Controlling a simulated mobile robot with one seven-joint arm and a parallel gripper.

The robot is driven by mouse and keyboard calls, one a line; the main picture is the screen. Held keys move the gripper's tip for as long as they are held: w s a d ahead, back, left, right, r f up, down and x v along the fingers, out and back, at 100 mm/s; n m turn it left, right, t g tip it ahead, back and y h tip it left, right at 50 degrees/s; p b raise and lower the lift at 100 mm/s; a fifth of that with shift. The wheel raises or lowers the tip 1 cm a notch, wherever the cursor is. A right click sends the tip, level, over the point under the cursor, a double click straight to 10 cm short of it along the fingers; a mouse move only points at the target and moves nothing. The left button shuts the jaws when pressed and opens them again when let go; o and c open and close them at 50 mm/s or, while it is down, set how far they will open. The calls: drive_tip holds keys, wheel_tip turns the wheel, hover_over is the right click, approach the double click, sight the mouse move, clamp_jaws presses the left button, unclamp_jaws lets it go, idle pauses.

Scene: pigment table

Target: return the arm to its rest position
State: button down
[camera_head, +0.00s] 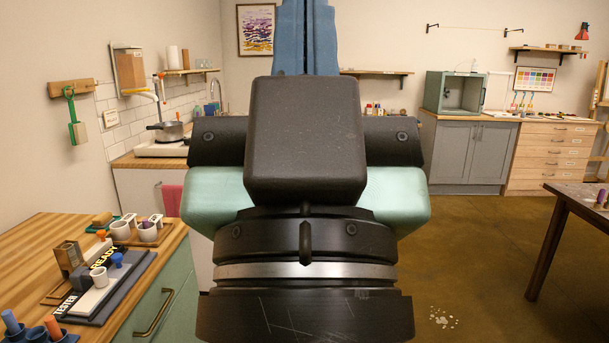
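My own arm fills the middle of the head view, close to the camera. Its dark, blocky links and pale green side parts stand upright, with a blue part rising out of the top of the picture. I can make out no gripper fingers, so my gripper is not in view. Nothing held can be seen. The arm hides the middle of the room behind it.
A grey cabinet (468,153) stands at the back. A dark table (564,214) is at right. Brown floor (480,250) lies open between, with white flecks.

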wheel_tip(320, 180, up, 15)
drive_tip(key=p, duration=1.2)
drive_tip(key=shift+p, duration=0.3)
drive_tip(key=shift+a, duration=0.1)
